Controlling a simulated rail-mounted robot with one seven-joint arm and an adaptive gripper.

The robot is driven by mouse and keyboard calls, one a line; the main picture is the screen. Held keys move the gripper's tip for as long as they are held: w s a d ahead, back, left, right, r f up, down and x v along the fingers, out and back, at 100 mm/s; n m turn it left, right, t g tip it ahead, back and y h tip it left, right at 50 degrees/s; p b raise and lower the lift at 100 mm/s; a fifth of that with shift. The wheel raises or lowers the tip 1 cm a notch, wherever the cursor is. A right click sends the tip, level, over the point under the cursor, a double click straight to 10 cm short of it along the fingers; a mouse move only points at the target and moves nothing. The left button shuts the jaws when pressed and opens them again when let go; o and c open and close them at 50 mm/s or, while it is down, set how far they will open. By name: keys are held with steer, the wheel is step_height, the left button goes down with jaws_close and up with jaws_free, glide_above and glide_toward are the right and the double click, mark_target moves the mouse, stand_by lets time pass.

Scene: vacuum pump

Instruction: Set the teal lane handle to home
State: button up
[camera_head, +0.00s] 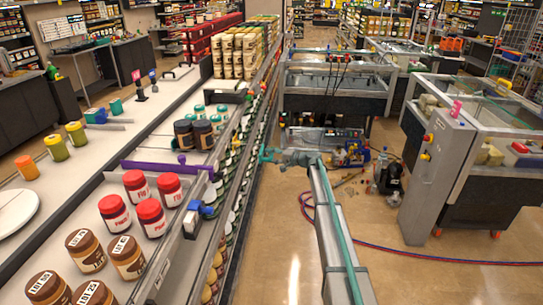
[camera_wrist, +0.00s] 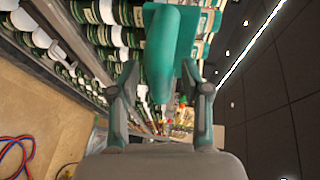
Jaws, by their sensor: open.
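The teal lane handle (camera_wrist: 160,50) is large in the wrist view, a tapered block with a flat plate beside it. It lies in line with the gap between the fingertips, and its lower end shows between the fingers. My gripper (camera_wrist: 158,85) is open, one finger on each side. I cannot tell whether either finger touches the handle. In the head view my gripper (camera_head: 268,155) is small and sits just right of the shelf front. A small teal piece (camera_head: 222,113) shows at the shelf edge there; I cannot tell whether it is the same handle.
The shelf top holds red-lidded jars (camera_head: 137,187), brown-lidded jars (camera_head: 127,257) and cream jars (camera_head: 240,45). A blue handle (camera_head: 207,208) and a purple divider (camera_head: 165,164) are nearer. Display cases (camera_head: 330,100) stand behind; hoses (camera_head: 420,255) lie on the aisle floor.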

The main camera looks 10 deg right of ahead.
jaws_close()
stand_by(0.3)
